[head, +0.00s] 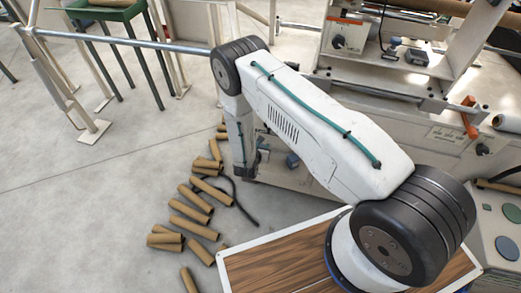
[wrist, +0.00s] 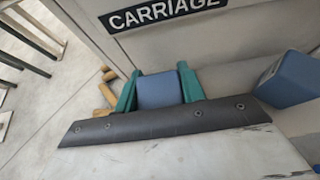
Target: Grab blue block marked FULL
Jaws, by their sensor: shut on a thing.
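My gripper (wrist: 159,82) shows in the wrist view as two green fingers, one on each side of a blue block (wrist: 159,95). The fingers are shut on this block. No lettering can be read on the face that shows, so I cannot tell whether it is marked FULL. A second blue block (wrist: 288,80) is at the right of the wrist view, apart from my fingers. In the head view a small blue block (head: 292,160) shows by the machine's lower side, right of my forearm's end. My gripper is mostly hidden there.
A pale machine panel with a CARRIAGE label (wrist: 168,13) stands just beyond my fingers. Several brown cardboard tubes (head: 190,215) lie on the floor to the left. A wooden tabletop (head: 265,270) with a white edge is at the front. The grey floor at left is open.

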